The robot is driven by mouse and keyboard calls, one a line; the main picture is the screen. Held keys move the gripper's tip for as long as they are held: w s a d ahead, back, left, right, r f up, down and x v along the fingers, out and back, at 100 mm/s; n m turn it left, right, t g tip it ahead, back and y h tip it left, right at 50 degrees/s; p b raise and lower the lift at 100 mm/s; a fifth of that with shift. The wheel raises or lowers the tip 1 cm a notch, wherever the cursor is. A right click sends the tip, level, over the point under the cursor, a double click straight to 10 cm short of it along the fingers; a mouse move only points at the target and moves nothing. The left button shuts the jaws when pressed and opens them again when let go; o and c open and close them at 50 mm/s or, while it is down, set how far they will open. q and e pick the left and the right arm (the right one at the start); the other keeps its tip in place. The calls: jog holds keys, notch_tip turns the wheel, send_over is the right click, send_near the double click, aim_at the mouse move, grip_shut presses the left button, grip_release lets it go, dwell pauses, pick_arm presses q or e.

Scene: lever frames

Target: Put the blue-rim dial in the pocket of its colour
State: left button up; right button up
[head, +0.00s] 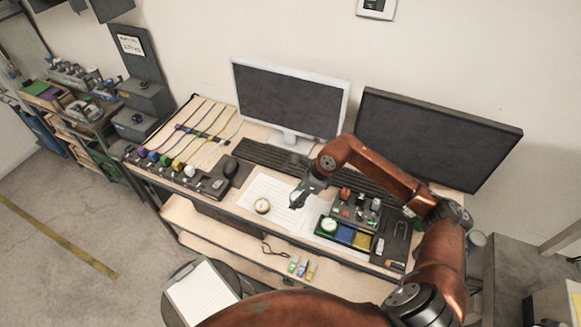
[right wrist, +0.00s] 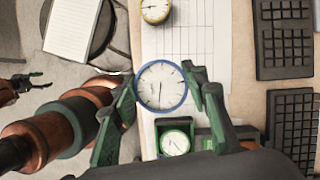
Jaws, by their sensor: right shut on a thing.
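The blue-rim dial (right wrist: 161,86) has a white face and is held between the fingers of my right gripper (right wrist: 163,88). In the head view my right gripper (head: 301,193) holds it above the paper sheet, left of the pocket tray; the dial is small and mostly edge-on there. The tray has a green pocket with a green-rim dial (head: 328,225) in it, an empty blue pocket (head: 345,235) and an empty yellow pocket (head: 362,241). A yellow-rim dial (head: 262,205) lies on the sheet. My left gripper (right wrist: 32,81) shows at the left edge of the right wrist view, fingers apart and empty.
A keyboard (head: 262,155) and two monitors (head: 290,100) stand behind. A dark block with switches (head: 360,207) adjoins the pockets at the back. Coloured knobs with cables (head: 165,162) line the left. A clipboard (head: 200,293) lies on a stool in front.

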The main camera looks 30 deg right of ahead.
jog(key=shift+w+d+r+m, duration=0.15)
jog(key=shift+d+m, duration=0.15)
jog(key=shift+m, duration=0.1)
jog(key=shift+w+d+r+m, duration=0.1)
jog(key=shift+d+r+m, duration=0.05)
jog(key=shift+d+m, duration=0.2)
jog(key=shift+w+d+f+t, duration=0.1)
jog(key=shift+w+t, duration=0.2)
jog(key=b, duration=0.5)
send_near(291, 187)
jog(key=s+a+r, duration=0.2)
jog(key=a+r, duration=0.1)
jog(key=a, duration=0.1)
jog(key=shift+m, duration=0.25)
jog(key=w+f+b, duration=0.1)
jog(key=f, duration=0.1)
jog(key=w+d+f+b, duration=0.1)
jog(key=f+b, duration=0.1)
jog(key=shift+w+d, duration=0.2)
jog(key=shift+w+d+f, duration=0.15)
jog(key=shift+w+f, duration=0.1)
jog(key=shift+w, duration=0.15)
jog(key=shift+w+d+f+b, duration=0.1)
jog(key=shift+w+f+b, duration=0.05)
jog(key=shift+f+b, duration=0.7)
jog(key=shift+w+d+f+b, duration=0.15)
jog(key=shift+f+b, duration=0.35)
jog(key=shift+f, duration=0.55)
jog(key=shift+a, duration=0.1)
